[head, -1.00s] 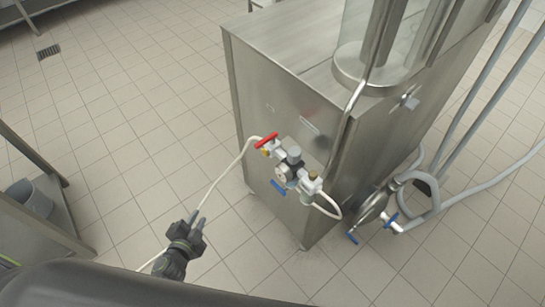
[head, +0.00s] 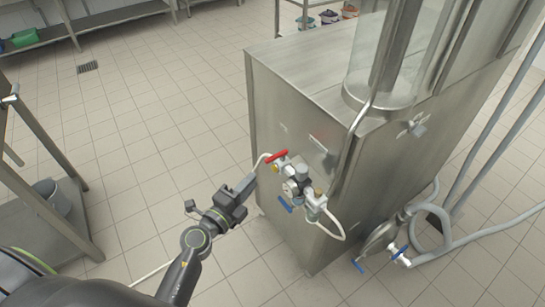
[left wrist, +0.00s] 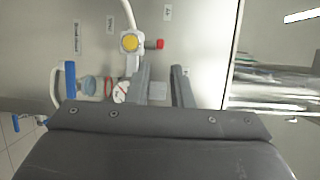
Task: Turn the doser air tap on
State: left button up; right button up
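The red-levered tap (head: 277,156) sits on the air fittings on the steel machine's side, where a white hose enters. Its lever slants up to the right in the head view. In the left wrist view the red lever (left wrist: 155,44) shows as a short stub beside a yellow round part (left wrist: 130,42). My left gripper (head: 246,184) is in front of the panel, below and left of the red lever, apparently not touching it. In the left wrist view its two fingers (left wrist: 162,82) are apart, with a pale fitting visible beyond the gap. My right gripper is out of view.
A gauge (head: 290,187), a regulator and a blue handle (head: 285,204) sit close to the tap. Blue-handled valves and grey hoses (head: 487,235) are at the machine's lower right. A steel rack (head: 40,205) stands at left. Tiled floor between is clear.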

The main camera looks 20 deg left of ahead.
aim_at(268, 163)
pick_arm(q)
jog(key=x, duration=1.1)
